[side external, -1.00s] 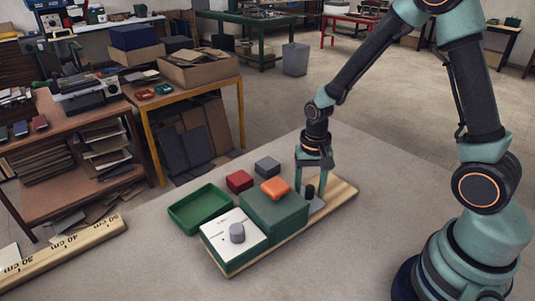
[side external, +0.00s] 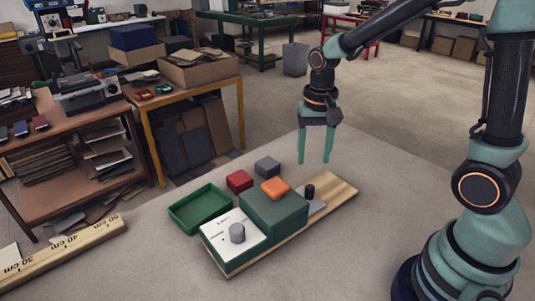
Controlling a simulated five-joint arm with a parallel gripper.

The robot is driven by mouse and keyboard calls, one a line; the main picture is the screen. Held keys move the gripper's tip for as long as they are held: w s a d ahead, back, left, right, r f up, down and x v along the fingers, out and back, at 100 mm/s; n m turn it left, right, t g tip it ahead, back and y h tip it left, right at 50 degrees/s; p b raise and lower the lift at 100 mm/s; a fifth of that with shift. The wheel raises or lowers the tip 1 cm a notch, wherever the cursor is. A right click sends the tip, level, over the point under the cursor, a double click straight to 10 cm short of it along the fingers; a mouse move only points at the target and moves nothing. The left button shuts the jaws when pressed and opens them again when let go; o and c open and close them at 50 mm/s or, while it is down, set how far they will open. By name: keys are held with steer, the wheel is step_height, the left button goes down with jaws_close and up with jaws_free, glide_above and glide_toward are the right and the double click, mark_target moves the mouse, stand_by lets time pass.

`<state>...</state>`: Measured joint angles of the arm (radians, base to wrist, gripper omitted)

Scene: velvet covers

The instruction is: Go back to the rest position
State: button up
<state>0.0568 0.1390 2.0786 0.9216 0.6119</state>
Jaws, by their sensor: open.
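My gripper (side external: 315,161) hangs open and empty in the side external view, its two green fingers pointing down. It is above and behind the wooden board (side external: 342,190), apart from everything below it. On the board, from left to right, are a white-topped box with a grey knob (side external: 237,233), a green box (side external: 275,217) with an orange block (side external: 275,187) on top, and a grey plate with an upright black peg (side external: 310,192).
A green tray (side external: 200,209) lies left of the board. A red block (side external: 239,181) and a dark grey block (side external: 267,166) sit behind the green box. A wooden ruler (side external: 65,246) lies at the front left.

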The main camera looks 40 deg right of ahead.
steer(key=shift+r, duration=0.75)
steer(key=s+a+r+n+t, duration=0.2)
steer(key=s+r+n+t, duration=0.3)
steer(key=s+r+n, duration=0.2)
steer(key=shift+r+n+t, duration=0.3)
steer(key=shift+r, duration=1)
